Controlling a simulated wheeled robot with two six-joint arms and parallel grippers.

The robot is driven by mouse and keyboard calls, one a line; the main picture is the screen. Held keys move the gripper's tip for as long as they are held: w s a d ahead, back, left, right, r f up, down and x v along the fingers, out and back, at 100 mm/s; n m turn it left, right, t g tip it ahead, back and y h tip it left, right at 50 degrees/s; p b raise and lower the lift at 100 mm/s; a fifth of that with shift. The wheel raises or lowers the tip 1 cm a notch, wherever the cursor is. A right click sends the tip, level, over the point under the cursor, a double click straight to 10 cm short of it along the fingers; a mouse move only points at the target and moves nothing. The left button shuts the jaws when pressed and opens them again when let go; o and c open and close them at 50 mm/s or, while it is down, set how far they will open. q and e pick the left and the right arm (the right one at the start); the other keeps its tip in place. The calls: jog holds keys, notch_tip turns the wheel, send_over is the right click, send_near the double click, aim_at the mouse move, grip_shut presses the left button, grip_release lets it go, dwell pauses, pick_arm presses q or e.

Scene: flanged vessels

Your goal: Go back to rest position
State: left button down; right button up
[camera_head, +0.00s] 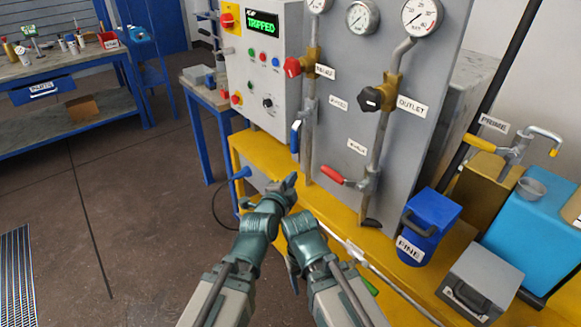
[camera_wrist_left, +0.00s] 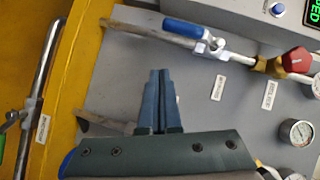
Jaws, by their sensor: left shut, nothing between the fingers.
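My left gripper (camera_head: 290,183) is in front of the lower part of the grey gauge panel (camera_head: 352,110) in the head view. In the left wrist view its fingers (camera_wrist_left: 160,95) are together with nothing between them, over the panel face. My right arm (camera_head: 318,258) stands beside the left one, low in the head view. Its fingers cannot be made out. The panel carries pipes, a blue-handled valve (camera_head: 295,136), a red-handled valve (camera_head: 332,173) and several gauges.
A control box (camera_head: 262,80) reading TRIPPED stands left of the panel. A yellow bench (camera_head: 375,240) is under it. The floor at left (camera_head: 130,200) is clear.

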pick_arm(q)
jog(key=s+a+f+n+g+y, duration=0.3)
jog(key=a+f+n+g, duration=0.3)
jog(key=a+f+n, duration=0.4)
jog(key=s+a+f+n+g+y, duration=0.3)
jog(key=s+a+f+n+g, duration=0.6)
jog(key=s, duration=0.3)
jog(key=s+d+r+m, duration=0.1)
jog(key=s+d+m, duration=0.4)
jog(key=d, duration=0.5)
notch_tip(320, 180, up, 18)
jog(key=s+p, duration=0.1)
jog(key=p, duration=1.6)
jog(key=shift+n+y+p, duration=0.35)
jog(key=shift+n+y, duration=0.05)
